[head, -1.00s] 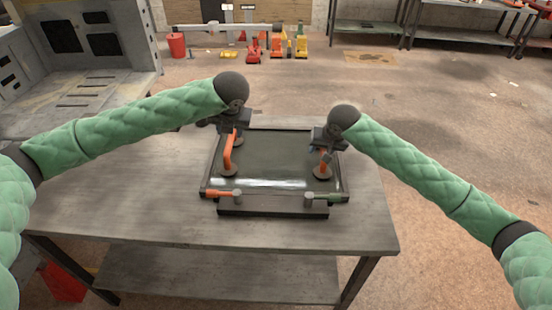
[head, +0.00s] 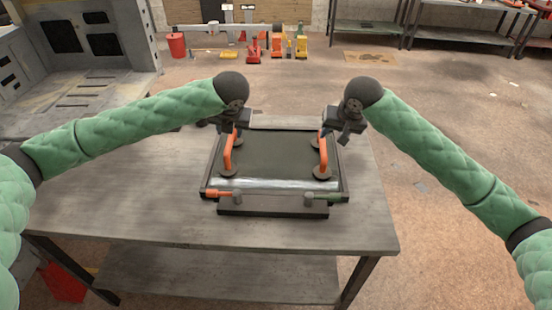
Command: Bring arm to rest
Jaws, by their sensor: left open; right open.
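A dark pane (head: 272,155) lies in a dark frame (head: 345,178) on the table. Two orange handles with round cups stand on it, one at the left (head: 229,152) and one at the right (head: 322,152). My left gripper (head: 232,127) is open at the upper end of the left handle; whether its fingers straddle the handle is hidden. My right gripper (head: 346,138) is open and empty, above the frame's right side and apart from the right handle.
The grey table (head: 140,185) has bare room left of the frame. An orange-handled tool (head: 218,194) and a green-handled tool (head: 328,198) sit at the frame's front edge. A grey panelled structure (head: 85,60) stands at the back left.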

